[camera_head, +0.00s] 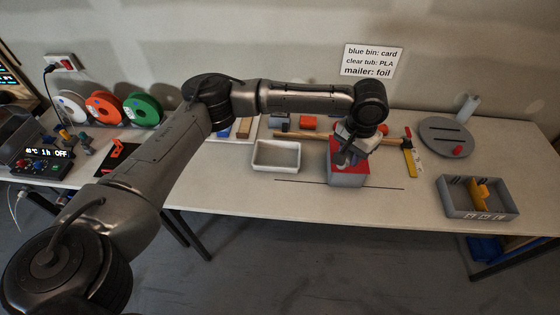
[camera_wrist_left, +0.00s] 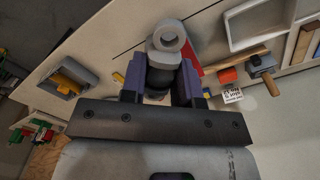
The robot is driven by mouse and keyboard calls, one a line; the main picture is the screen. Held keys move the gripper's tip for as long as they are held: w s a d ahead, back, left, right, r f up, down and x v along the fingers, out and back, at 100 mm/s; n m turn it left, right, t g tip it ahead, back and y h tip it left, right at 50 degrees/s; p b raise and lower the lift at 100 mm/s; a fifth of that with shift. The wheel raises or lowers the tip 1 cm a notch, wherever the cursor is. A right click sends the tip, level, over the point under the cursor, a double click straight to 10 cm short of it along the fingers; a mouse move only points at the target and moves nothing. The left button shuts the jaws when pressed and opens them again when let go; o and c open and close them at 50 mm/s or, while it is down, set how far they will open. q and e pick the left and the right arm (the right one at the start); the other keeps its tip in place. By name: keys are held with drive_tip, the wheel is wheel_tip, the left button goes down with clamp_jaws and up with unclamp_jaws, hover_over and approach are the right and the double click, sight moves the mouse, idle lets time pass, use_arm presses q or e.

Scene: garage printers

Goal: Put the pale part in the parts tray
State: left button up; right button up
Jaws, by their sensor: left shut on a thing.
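In the left wrist view the gripper (camera_wrist_left: 161,76) is shut on a pale grey part (camera_wrist_left: 166,40) with a round ring-shaped end. The fingers hide some of the part, and it is hard to make out in the head view. A white open tray (camera_head: 276,168) stands just left of the red-topped box and looks empty. It also shows at the top of the left wrist view (camera_wrist_left: 232,36). My right gripper is not in view.
A grey divided organizer (camera_head: 478,212) with a yellow piece stands at the right. A hammer (camera_head: 408,142), a yellow-and-white tool (camera_head: 409,160) and a round grey plate (camera_head: 440,140) lie behind. Spools (camera_head: 142,109) line the back left. The front table strip is clear.

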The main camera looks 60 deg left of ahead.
use_arm(q)
drive_tip(key=w+a+f+n+b, duration=0.1)
drive_tip(key=w+a+f, duration=0.1)
drive_tip(key=a+f, duration=0.55)
drive_tip(key=n+b, duration=0.3)
drive_tip(key=b, duration=0.1)
hover_over(273, 157)
wheel_tip(273, 157, down, 13)
wheel_tip(273, 157, down, 6)
drive_tip(key=b, duration=0.6)
drive_tip(key=shift+d+r+b, duration=0.1)
drive_tip(key=shift+r+b, duration=0.05)
drive_tip(key=shift+b, duration=0.25)
drive_tip(key=o, duration=1)
wheel_tip(273, 157, up, 14)
drive_tip(key=p, duration=0.2)
drive_tip(key=shift+p, duration=0.4)
